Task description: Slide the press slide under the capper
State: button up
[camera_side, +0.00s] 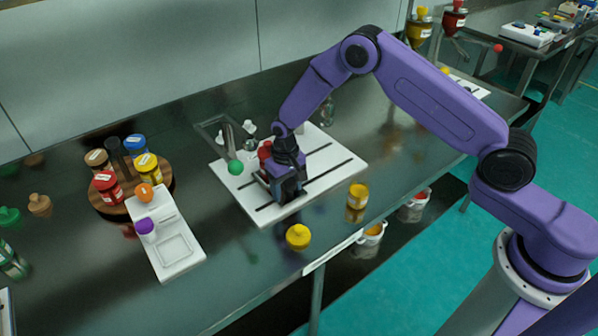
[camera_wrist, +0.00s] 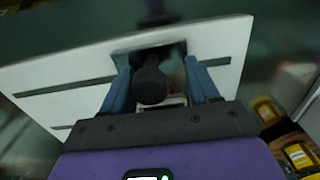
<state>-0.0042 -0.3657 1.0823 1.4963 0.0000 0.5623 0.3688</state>
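My gripper (camera_side: 286,192) is low over a white board (camera_side: 325,150) with dark slots, in the side view. Its two blue fingers (camera_wrist: 160,72) stand apart in the wrist view, with a dark round-ended part (camera_wrist: 150,85) between them. A gap shows beside the right finger; contact at the tips is hidden. A grey upright with a green ball (camera_side: 236,168) stands at the board's back left, perhaps the capper's lever. A red part (camera_side: 265,150) shows just behind my gripper. I cannot clearly make out the press slide, which the gripper may be covering.
A round wooden rack (camera_side: 130,205) with several coloured-lid jars stands left. A white stand (camera_side: 178,255) with orange and purple knobs lies before it. Bare table lies between stand and board.

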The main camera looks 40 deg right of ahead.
jog(key=shift+a, duration=2.4)
jog(key=o, duration=0.8)
jog(key=shift+c, duration=0.2)
notch_tip(320, 180, up, 9)
jog(key=shift+a+r, duration=0.1)
jog(key=shift+r, duration=0.05)
